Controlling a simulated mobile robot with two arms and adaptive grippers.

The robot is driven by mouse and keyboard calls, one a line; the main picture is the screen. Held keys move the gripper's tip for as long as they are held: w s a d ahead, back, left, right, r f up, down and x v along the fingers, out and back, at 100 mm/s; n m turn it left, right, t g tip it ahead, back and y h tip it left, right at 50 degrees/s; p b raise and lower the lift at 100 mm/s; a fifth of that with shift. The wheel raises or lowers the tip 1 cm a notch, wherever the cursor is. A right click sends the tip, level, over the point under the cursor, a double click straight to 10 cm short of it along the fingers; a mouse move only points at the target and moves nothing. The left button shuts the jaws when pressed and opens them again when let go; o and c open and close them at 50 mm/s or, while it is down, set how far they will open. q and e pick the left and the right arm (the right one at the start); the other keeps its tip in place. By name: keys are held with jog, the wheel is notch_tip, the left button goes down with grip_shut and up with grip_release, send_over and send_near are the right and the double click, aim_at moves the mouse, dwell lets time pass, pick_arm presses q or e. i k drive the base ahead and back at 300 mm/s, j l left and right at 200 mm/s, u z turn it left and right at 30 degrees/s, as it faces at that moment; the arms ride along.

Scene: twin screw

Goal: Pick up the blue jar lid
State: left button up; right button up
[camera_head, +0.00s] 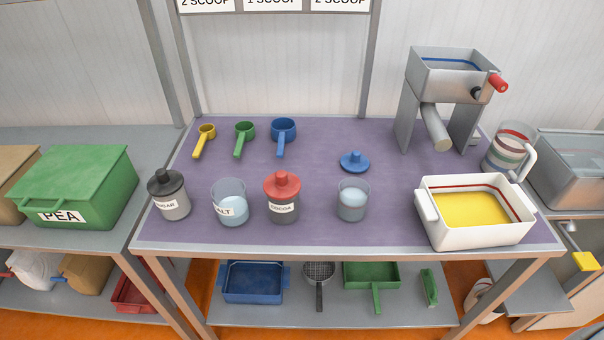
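The blue jar lid (354,162) has a small knob on top and lies upright on the purple table mat (325,217), right of the middle. It lies apart from everything else, behind an open glass jar (352,200) with pale contents. Neither of my grippers shows in the head view.
A sugar jar with a dark lid (169,195), an open salt jar (230,202) and a red-lidded cocoa jar (282,197) stand left of the glass jar. Yellow, green and blue scoops (283,136) lie behind. A white tub (431,223) and a metal mill (449,75) stand right.

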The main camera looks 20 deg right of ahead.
aim_at(354, 161)
jog(key=k+l+u, duration=0.25)
jog(key=k+l, duration=0.7)
jog(key=l, duration=0.15)
